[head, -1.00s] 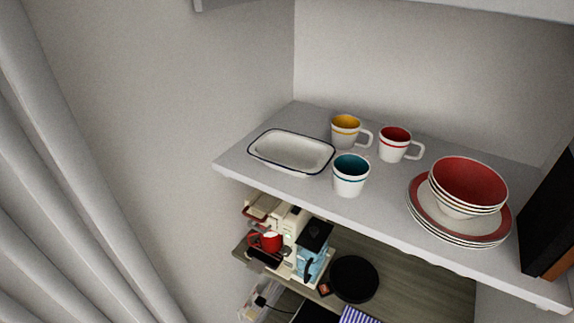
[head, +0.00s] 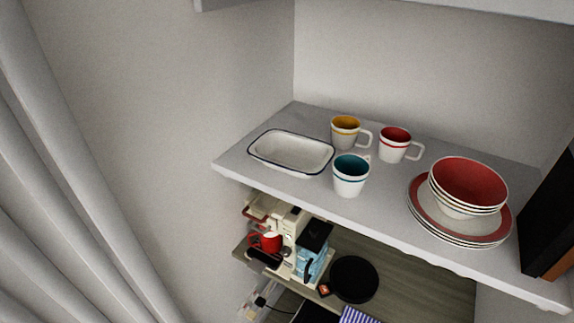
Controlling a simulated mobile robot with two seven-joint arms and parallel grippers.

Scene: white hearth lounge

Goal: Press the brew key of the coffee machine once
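The coffee machine (head: 292,222) is cream-white and stands on the lower wooden shelf, under the left part of the upper shelf. A red mug (head: 270,241) is at its left front side. A blue appliance with a dark top (head: 313,250) stands close against its right side. The upper shelf hides part of the machine's top and back. I cannot make out the brew key at this size. Neither of my grippers is in view.
The grey upper shelf (head: 399,212) holds a white enamel dish (head: 290,151), several mugs, and stacked bowls on plates (head: 460,200). Its front edge overhangs the machine. A black round pan (head: 354,279) lies right of the machine. A wall and curtain (head: 70,200) are at left.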

